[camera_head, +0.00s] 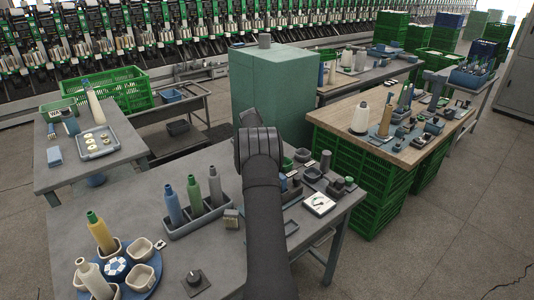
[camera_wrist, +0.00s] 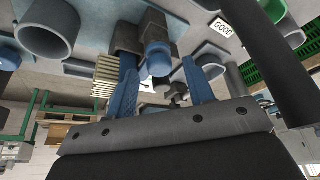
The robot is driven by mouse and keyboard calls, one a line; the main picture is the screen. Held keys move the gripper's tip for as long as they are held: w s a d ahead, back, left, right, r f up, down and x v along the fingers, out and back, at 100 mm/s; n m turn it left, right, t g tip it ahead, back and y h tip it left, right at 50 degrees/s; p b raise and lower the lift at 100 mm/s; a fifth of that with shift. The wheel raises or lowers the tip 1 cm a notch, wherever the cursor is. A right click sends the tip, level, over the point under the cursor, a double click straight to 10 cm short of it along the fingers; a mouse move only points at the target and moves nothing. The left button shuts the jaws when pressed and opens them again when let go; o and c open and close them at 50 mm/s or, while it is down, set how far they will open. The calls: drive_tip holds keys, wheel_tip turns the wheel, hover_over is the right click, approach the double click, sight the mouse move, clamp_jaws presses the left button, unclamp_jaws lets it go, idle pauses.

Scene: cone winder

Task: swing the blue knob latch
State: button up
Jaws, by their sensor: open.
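The blue knob (camera_wrist: 158,62) shows in the wrist view as a short blue cylinder on a dark grey block. My gripper (camera_wrist: 161,78) has two blue fingers spread apart. The knob appears between the fingertips in the picture, with the left finger close to the dark block. I cannot tell whether either finger touches it. No object is held in the fingers. In the head view my dark arm reaches over the near grey table (camera_head: 165,255) and hides the fingers; I cannot make out the knob there for certain.
In the wrist view a ribbed beige block (camera_wrist: 108,75) is left of the left finger, and a grey cup (camera_wrist: 48,35) is farther left. A GOOD label (camera_wrist: 221,28) is at upper right. In the head view a rack of bottles (camera_head: 190,222) stands left of my arm.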

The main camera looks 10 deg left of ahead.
drive_tip(key=v, duration=1.7)
drive_tip(key=shift+f, duration=0.1)
drive_tip(key=x, duration=1.7)
drive_tip(key=shift+d+f, duration=0.1)
drive_tip(key=shift+f, duration=0.05)
drive_tip(key=v, duration=1.7)
drive_tip(key=x, duration=1.7)
drive_tip(key=n+t, duration=0.1)
drive_tip(key=n, duration=0.1)
drive_tip(key=n+t, duration=0.1)
drive_tip(key=n, duration=0.2)
drive_tip(key=shift+s+n, duration=0.2)
drive_tip(key=shift+n, duration=0.1)
